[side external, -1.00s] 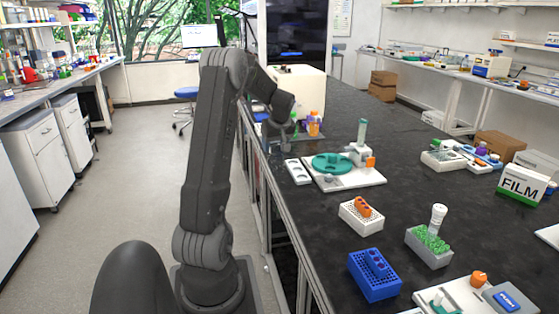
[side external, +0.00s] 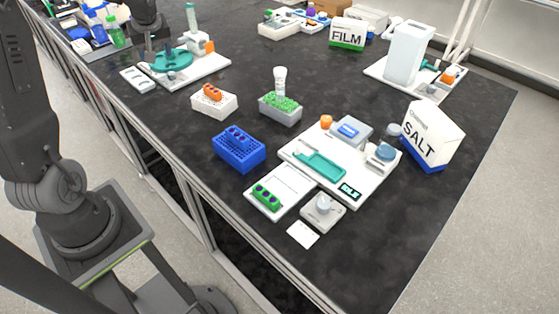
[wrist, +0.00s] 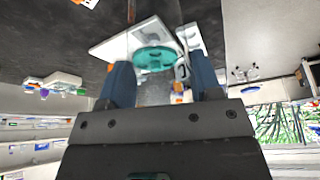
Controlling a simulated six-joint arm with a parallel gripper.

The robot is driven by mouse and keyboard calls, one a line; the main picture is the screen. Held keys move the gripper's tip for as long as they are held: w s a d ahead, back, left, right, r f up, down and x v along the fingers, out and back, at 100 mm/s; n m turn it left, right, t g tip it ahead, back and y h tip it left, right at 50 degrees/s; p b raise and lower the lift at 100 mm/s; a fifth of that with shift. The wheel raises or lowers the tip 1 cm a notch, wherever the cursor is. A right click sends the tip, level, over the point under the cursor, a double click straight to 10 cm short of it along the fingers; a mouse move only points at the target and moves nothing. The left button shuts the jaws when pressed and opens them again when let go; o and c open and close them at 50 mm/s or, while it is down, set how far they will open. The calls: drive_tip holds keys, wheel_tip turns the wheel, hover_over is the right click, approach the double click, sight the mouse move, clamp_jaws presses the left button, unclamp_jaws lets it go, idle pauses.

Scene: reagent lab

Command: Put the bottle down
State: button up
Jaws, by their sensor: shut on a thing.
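My gripper (wrist: 163,86) is shut on a pale, see-through body that I take to be the bottle (wrist: 155,93), between its two blue-grey fingers. The bottle's outline is faint. In the side view my gripper (side external: 152,46) is small and dark at the top left, by the teal round plate (side external: 172,60). The bottle cannot be made out there. The teal plate is on a white board (side external: 205,70) and also shows beyond the fingers in the wrist view (wrist: 154,58). I cannot tell whether the bottle touches anything below.
A green bottle (side external: 115,34) stands left of my gripper among other bottles. A white slotted strip (side external: 138,80) lies beside the board. A white rack (side external: 214,103), a blue rack (side external: 239,150) and a green-topped rack (side external: 281,108) are nearer. Dark bench is bare right of the board.

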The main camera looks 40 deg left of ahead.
drive_tip(key=w+d+m+t+h, duration=0.1)
drive_tip(key=d+m, duration=1)
drive_tip(key=d, duration=2.1)
drive_tip(key=shift+w+r+t+h, duration=0.3)
drive_tip(key=shift+r+t+h, duration=0.1)
drive_tip(key=shift+t+h, duration=0.55)
drive_tip(key=shift+m, duration=0.3)
drive_tip(key=d+f, duration=0.2)
drive_tip(key=d, duration=0.1)
drive_tip(key=w+d+f, duration=0.1)
drive_tip(key=d+f, duration=0.1)
drive_tip(key=d, duration=0.2)
drive_tip(key=d+f, duration=0.2)
drive_tip(key=d, duration=0.2)
drive_tip(key=shift+w+d+f, duration=0.15)
drive_tip(key=shift+w+f, duration=0.1)
drive_tip(key=shift+f, duration=0.05)
drive_tip(key=shift+d+f, duration=0.25)
drive_tip(key=shift+f, duration=0.9)
drive_tip(key=shift+d+f, duration=0.2)
drive_tip(key=shift+f, duration=0.9)
drive_tip(key=shift+f, duration=0.1)
drive_tip(key=shift+f, duration=0.25)
drive_tip(key=o, duration=0.9)
